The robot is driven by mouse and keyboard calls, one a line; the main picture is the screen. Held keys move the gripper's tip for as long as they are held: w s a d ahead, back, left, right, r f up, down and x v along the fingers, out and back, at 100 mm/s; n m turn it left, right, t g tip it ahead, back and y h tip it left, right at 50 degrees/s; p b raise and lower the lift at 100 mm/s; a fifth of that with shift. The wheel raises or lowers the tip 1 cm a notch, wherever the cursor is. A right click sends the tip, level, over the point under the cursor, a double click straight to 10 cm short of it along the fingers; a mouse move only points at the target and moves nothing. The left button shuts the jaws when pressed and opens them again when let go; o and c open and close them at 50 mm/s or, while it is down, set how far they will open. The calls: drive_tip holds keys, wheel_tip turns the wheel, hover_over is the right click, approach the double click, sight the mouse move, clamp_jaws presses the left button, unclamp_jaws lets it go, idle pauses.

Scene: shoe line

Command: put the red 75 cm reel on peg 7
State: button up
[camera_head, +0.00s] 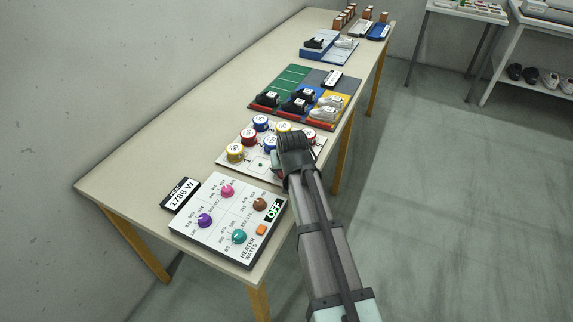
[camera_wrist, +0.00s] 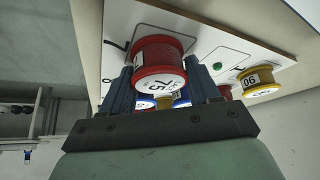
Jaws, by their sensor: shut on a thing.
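My gripper (camera_wrist: 165,95) is shut on a red reel (camera_wrist: 158,58), which shows the label 75 in the wrist view. The reel sits between the two fingers with the white peg board (camera_wrist: 200,32) behind it. In the head view my gripper (camera_head: 283,168) is over the near right part of the peg board (camera_head: 221,160) and hides most of the held reel. Peg 7 cannot be told apart in either view. Other reels stand on the board: a yellow one (camera_head: 235,152), a red one (camera_head: 248,137) and a blue one (camera_head: 261,123).
Beyond the peg board is a coloured mat (camera_head: 290,78) with shoes. The table's left side is clear.

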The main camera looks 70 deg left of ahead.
drive_tip(key=o, duration=1.1)
drive_tip(key=shift+c, duration=0.2)
drive_tip(key=shift+r, duration=0.5)
drive_tip(key=v, duration=1.2)
drive_tip(key=shift+f, duration=0.1)
